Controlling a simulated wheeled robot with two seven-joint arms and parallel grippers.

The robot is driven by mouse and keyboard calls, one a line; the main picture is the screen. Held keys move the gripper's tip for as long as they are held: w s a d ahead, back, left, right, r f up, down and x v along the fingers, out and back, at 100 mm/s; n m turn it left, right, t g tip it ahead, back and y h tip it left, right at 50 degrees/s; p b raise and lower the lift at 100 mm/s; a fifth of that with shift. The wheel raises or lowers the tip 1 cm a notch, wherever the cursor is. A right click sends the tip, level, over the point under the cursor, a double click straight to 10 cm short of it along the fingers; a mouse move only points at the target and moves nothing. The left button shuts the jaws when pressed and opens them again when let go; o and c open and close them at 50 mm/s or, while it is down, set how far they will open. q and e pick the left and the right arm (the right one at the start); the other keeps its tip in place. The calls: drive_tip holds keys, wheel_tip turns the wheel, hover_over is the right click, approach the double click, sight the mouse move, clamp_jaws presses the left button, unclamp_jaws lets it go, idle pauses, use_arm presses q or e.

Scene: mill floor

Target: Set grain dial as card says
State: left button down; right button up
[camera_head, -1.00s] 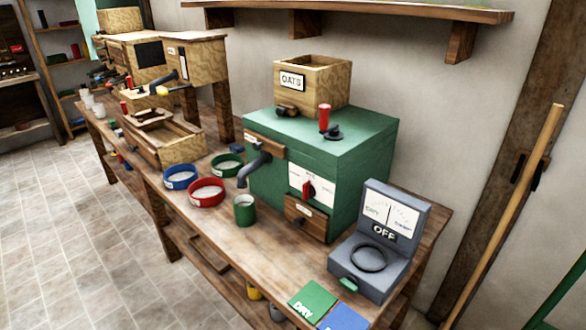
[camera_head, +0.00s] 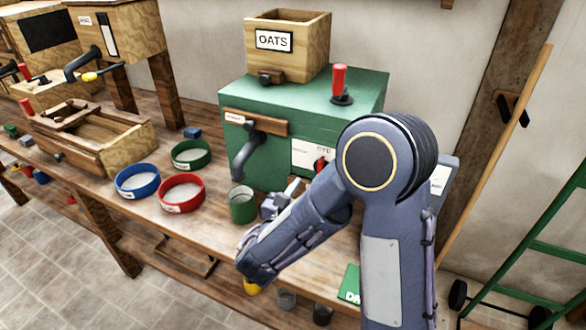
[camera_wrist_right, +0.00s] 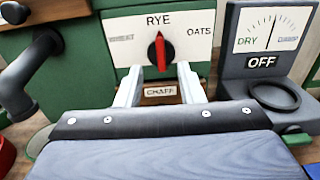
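The grain dial is a red and black knob (camera_wrist_right: 160,52) on a white plate (camera_wrist_right: 122,28) on the green mill (camera_head: 300,100). The plate reads RYE at the top and OATS at right; the left word is faint. The knob stands upright, toward RYE. In the head view the knob (camera_head: 320,164) is partly behind my right arm. My right gripper (camera_wrist_right: 159,67) is open, its two fingers on either side of the knob's lower end; I cannot tell whether they touch it. A hopper (camera_head: 287,62) on the mill is labelled OATS. My left gripper is out of view.
A grey meter (camera_wrist_right: 262,60) reading OFF stands right of the mill. A CHAFF drawer (camera_wrist_right: 160,91) is below the dial. Blue (camera_head: 137,193), red (camera_head: 181,205) and green (camera_head: 190,165) bowls and a green cup (camera_head: 242,216) stand at left.

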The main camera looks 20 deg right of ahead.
sight(319, 167)
drive_tip(key=p+x, duration=0.1)
drive_tip(key=x, duration=0.6)
drive_tip(key=shift+w+d, duration=0.25)
drive_tip(key=shift+c, duration=0.4)
clamp_jaws()
